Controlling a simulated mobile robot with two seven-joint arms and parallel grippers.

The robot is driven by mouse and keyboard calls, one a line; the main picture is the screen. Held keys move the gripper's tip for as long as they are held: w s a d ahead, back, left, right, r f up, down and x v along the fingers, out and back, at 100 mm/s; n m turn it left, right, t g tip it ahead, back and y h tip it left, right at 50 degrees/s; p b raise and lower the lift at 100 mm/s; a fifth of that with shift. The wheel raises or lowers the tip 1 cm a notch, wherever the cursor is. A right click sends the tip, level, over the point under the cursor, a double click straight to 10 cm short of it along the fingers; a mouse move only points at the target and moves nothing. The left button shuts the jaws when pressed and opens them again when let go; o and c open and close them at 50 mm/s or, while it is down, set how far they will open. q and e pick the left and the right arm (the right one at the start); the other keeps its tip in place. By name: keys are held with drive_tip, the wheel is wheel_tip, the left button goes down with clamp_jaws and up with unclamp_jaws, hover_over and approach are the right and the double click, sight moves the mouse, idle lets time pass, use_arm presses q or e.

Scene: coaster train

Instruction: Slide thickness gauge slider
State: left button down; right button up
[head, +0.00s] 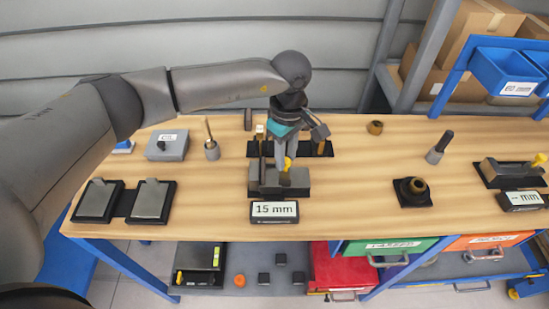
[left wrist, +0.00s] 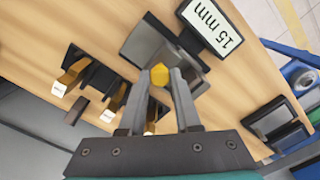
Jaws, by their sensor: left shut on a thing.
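The thickness gauge (head: 297,188) is a dark block on the wooden table, behind a white "15 mm" label (head: 274,210). The gauge also shows in the left wrist view (left wrist: 143,44), with its label (left wrist: 211,24) beside it. Its slider has a yellow knob (head: 287,163), seen between my fingertips in the left wrist view (left wrist: 159,76). My left gripper (head: 286,160) reaches down over the gauge and is shut on the slider knob. The fingers hide part of the slider. My right gripper is not in view.
Behind the gauge is a dark rack (head: 322,149) with upright pieces. To its left are a grey box (head: 167,146) and two dark plates (head: 150,199). At right are a dark round-holed block (head: 412,191) and a second yellow-knobbed gauge (head: 510,174). Table between them is clear.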

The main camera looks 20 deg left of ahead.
sight(288, 160)
use_arm(q)
drive_tip(key=shift+w+d, duration=0.1)
drive_tip(key=shift+d, duration=0.15)
drive_tip(key=c, duration=0.6)
unclamp_jaws()
wheel_tip(288, 160, up, 15)
drive_tip(key=shift+r, duration=0.15)
